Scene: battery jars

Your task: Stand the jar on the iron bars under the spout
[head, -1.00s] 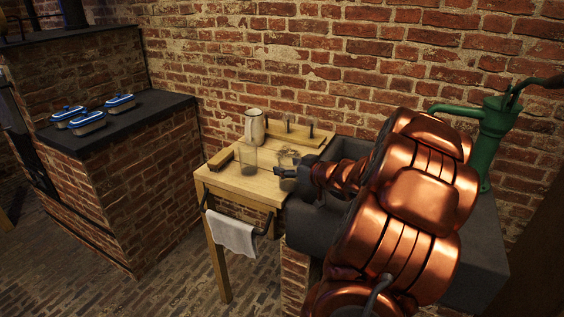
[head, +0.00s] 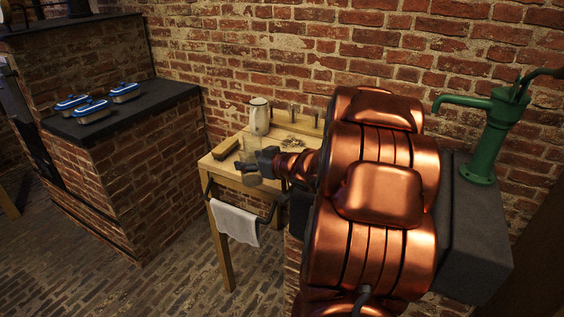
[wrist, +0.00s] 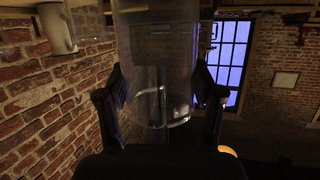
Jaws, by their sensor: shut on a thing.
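My gripper (head: 266,160) is shut on a clear glass jar (wrist: 155,45); in the wrist view its two fingers press on the jar's sides. In the head view the held jar (head: 246,173) shows faintly at the front of the wooden table, left of the gripper. I cannot tell its exact tilt or whether it touches the table. A second clear jar (head: 252,147) stands on the table behind it. The green pump's spout (head: 447,100) points left at the right side. The iron bars are not visible; my copper arm hides most of the sink under the spout.
The wooden table (head: 229,173) also carries a pale jug (head: 259,116), a brush (head: 225,148) and a small rack at the back. A white towel (head: 235,226) hangs in front. A brick stove with several blue-lidded dishes is at left. The dark stone sink (head: 476,225) shows at right.

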